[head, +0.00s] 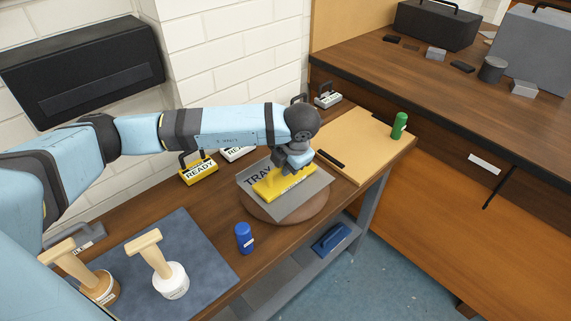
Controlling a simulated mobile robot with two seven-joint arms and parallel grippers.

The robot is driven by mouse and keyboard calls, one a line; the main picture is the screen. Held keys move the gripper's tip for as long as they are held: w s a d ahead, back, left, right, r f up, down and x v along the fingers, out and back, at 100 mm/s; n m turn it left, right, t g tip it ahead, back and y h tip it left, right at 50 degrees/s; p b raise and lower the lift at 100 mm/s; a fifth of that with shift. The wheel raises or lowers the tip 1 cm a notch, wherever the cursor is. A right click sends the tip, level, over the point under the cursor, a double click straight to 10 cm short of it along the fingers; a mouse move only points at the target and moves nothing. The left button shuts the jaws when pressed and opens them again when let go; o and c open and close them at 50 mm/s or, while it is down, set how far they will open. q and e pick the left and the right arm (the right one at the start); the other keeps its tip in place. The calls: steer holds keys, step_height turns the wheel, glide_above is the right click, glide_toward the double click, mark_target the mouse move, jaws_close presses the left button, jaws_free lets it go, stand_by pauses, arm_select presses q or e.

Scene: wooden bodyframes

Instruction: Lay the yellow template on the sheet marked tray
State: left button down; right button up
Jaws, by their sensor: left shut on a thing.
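The yellow template (270,187) is over the grey sheet marked TRAY (304,206), which lies on a round brown stand (256,208) on the workbench. My left gripper (291,168) reaches in from the left and is shut on the yellow template. The template looks flat and close to the sheet; I cannot tell whether it touches it. The arm and gripper hide part of the template and the sheet's far side. My right gripper is not in view.
A blue cylinder (244,238) stands just in front of the round stand. A yellow block marked READY (200,174) is behind left. A dark mat (205,241) bears mallet-like wooden tools at the front left. A tan board (360,152) with a green bottle (399,126) lies right.

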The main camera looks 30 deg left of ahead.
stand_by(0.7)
arm_select(q)
steer(key=shift+c, duration=2.3)
jaws_free()
steer(key=shift+r+p, duration=1.45)
steer(key=shift+r, duration=2.05)
